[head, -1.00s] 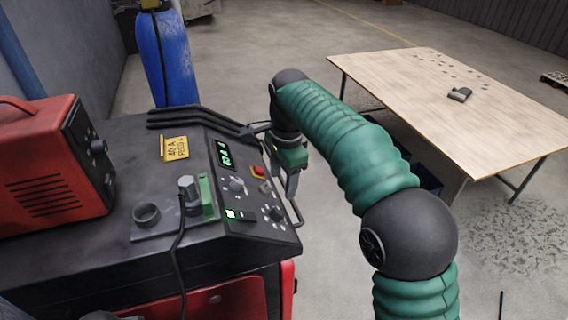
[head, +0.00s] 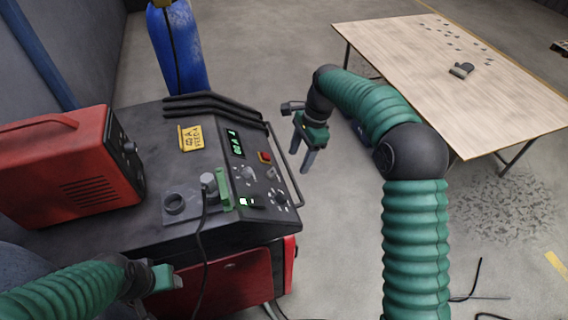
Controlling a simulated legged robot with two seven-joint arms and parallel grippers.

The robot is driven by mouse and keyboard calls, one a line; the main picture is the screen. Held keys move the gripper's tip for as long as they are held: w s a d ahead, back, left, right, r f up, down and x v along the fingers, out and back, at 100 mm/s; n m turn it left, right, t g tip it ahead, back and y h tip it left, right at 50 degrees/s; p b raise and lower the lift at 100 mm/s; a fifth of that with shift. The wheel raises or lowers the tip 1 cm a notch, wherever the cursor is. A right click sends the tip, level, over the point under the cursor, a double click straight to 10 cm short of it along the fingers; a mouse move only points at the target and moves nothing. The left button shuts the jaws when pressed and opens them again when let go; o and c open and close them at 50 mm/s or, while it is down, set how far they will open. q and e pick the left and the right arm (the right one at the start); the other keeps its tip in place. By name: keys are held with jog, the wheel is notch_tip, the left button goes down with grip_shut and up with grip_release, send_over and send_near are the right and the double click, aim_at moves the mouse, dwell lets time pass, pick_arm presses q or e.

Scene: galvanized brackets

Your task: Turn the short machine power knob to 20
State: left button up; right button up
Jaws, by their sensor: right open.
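A low black machine with a red front (head: 225,275) has a sloped control panel with a lit green display (head: 235,143). Two round knobs with marks around them sit on the panel, an upper knob (head: 248,173) and a lower knob (head: 279,197). Their settings and the display digits are too small to read surely. My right gripper (head: 301,158) is open and empty, pointing down just right of the panel, apart from the knobs. My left gripper (head: 168,279) shows at the lower left, in front of the machine; its fingers are not clear.
A red box unit (head: 65,175) with a dark knob stands at the left. A grey cylinder fitting (head: 208,184) with a cable is left of the panel knobs. A handrail edges the panel's right side. A wooden table (head: 450,75) stands right; a blue gas cylinder (head: 178,55) is behind.

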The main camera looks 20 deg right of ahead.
jog(key=d+r+y+p, duration=0.1)
jog(key=d+r+p, duration=0.1)
jog(key=p, duration=0.8)
send_near(283, 194)
jog(key=shift+m+y, duration=0.4)
jog(key=x, duration=0.8)
jog(key=shift+s+d+f, duration=0.1)
jog(key=shift+d, duration=0.25)
jog(key=shift+a+f, duration=0.1)
jog(key=shift+f, duration=0.35)
pick_arm(q)
jog(key=w+v, duration=0.3)
jog(key=v, duration=1)
jog(key=shift+d+r, duration=0.15)
jog(key=shift+r, duration=0.15)
pick_arm(e)
jog(key=shift+a, duration=0.15)
jog(key=c, duration=0.5)
jog(key=shift+r, duration=0.1)
grip_shut()
pick_arm(q)
jog(key=shift+s, duration=0.15)
jog(key=shift+f+b, duration=0.15)
jog(key=shift+b, duration=0.15)
